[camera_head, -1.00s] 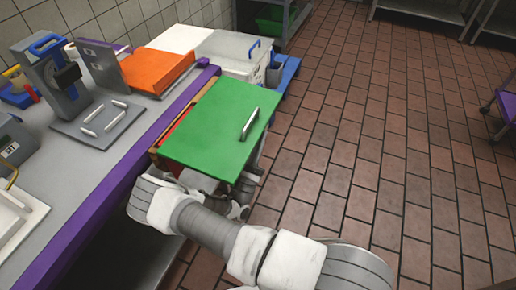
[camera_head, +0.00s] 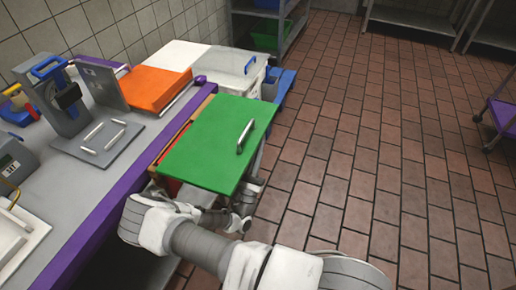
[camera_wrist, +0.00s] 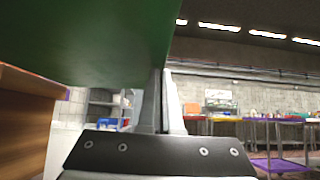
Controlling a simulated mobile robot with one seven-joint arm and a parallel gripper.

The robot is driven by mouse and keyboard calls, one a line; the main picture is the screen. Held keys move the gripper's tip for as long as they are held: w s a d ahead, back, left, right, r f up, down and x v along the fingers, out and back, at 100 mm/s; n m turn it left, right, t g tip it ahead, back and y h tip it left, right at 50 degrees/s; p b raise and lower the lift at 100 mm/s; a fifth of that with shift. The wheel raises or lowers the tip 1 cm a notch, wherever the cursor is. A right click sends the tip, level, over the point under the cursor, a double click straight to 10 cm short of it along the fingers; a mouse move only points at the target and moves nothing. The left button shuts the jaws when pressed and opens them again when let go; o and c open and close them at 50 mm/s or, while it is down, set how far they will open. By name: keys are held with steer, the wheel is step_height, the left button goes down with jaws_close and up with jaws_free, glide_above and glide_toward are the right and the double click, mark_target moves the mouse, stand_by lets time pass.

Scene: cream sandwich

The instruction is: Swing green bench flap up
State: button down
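The green bench flap (camera_head: 205,145), a flat panel with a metal bar handle (camera_head: 245,136), extends from the counter's purple edge over the aisle. Brown and red parts show beneath its left edge. My gripper is below the flap, and the flap and my arm hide its fingertips in the head view. In the wrist view the flap's green underside (camera_wrist: 85,35) fills the upper left, above and beside my gripper (camera_wrist: 164,75). The fingers point up, close together, with nothing seen between them. Whether they touch the flap is unclear.
The grey counter (camera_head: 75,178) on the left holds a press-like device (camera_head: 60,98) and an orange box (camera_head: 155,88). A white bin (camera_head: 232,72) stands behind the flap. A brown panel (camera_wrist: 25,120) is close on the wrist view's left. The tiled floor (camera_head: 370,165) is open to the right.

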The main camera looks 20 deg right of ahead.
steer(key=shift+r, duration=0.2)
steer(key=s+a+f+b, duration=0.2)
steer(key=s+f, duration=0.1)
steer(key=f, duration=0.2)
steer(key=s+a+f+b, duration=0.1)
steer(key=s+f+b, duration=0.1)
steer(key=f, duration=0.4)
steer(key=shift+s+a+f, duration=0.25)
steer(key=shift+s+a, duration=0.15)
steer(key=shift+s, duration=0.05)
